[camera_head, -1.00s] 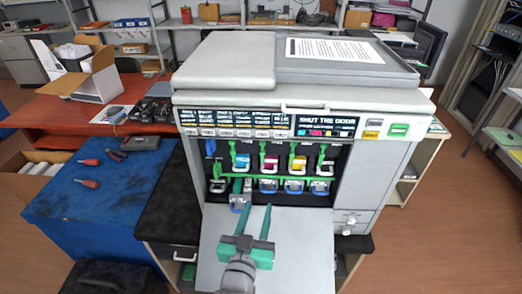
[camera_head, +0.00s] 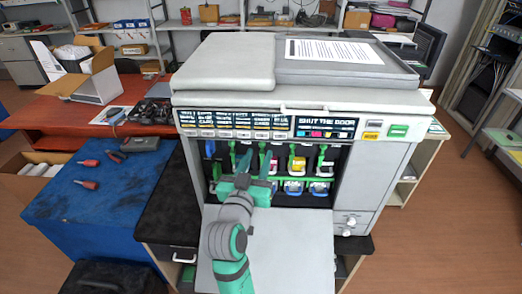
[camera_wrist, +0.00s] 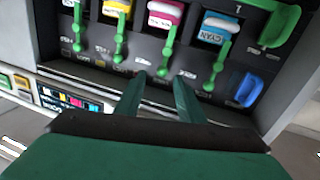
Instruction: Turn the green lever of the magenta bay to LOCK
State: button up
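The magenta cartridge (camera_wrist: 165,14) sits in its bay, between the cyan and yellow ones. It also shows in the head view (camera_head: 273,165), partly behind my gripper. The magenta bay's green lever (camera_wrist: 169,46) stands roughly in line with its neighbours' levers; I cannot read its LOCK mark. My gripper (camera_wrist: 158,78) is open and empty, its two fingers apart. In the wrist view the lever's end lies between the fingertips; whether they touch it I cannot tell. In the head view my gripper (camera_head: 257,163) is in front of the cyan and magenta bays.
The cyan cartridge (camera_wrist: 216,27) and its green lever (camera_wrist: 217,68) are close beside, with a blue latch (camera_wrist: 248,89) beyond. The yellow bay's lever (camera_wrist: 120,38) is on the other side. The open front door (camera_head: 295,250) lies below. A header panel (camera_head: 235,125) runs above the bays.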

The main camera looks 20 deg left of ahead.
aim_at(261, 146)
jog(key=shift+w+a, duration=0.15)
jog(key=shift+w, duration=1.75)
jog(key=shift+c, duration=0.3)
grip_shut()
jog(key=shift+s+a+n, duration=0.1)
jog(key=shift+a+n, duration=0.15)
jog(key=shift+n, duration=0.45)
jog(key=shift+o, duration=0.3)
grip_release()
